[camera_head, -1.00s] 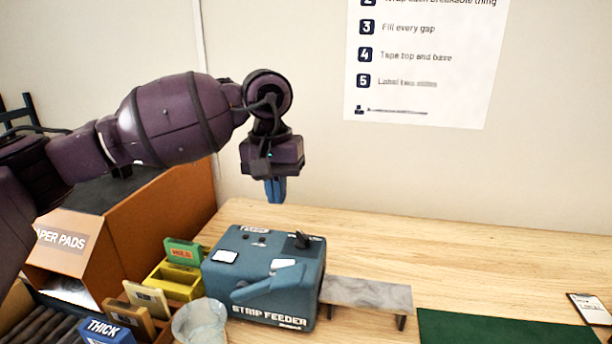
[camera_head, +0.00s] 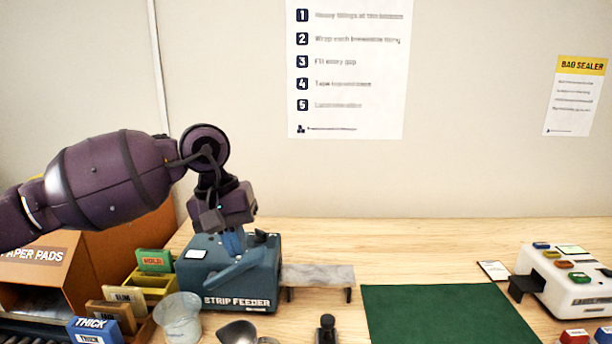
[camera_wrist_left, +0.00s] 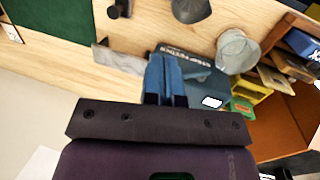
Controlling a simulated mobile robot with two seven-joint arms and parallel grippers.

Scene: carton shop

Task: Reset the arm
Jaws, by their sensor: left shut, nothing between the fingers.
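My left gripper (camera_head: 234,240) hangs from the purple left arm, fingers pointing down, in front of or above the blue strip feeder (camera_head: 250,287) in the head view. In the left wrist view the blue fingers (camera_wrist_left: 164,75) are together with nothing between them, and the strip feeder (camera_wrist_left: 205,80) lies beyond them. Whether the fingers touch the feeder cannot be told, but they look apart from it. My right gripper is in neither view.
A clear cup (camera_head: 180,318), a metal scoop (camera_head: 238,332) and a dark-handled tool (camera_head: 327,330) stand in front. Paper pads box (camera_head: 38,258) is left. A green mat (camera_head: 440,312) and white bag sealer (camera_head: 570,285) are right. The back table is clear.

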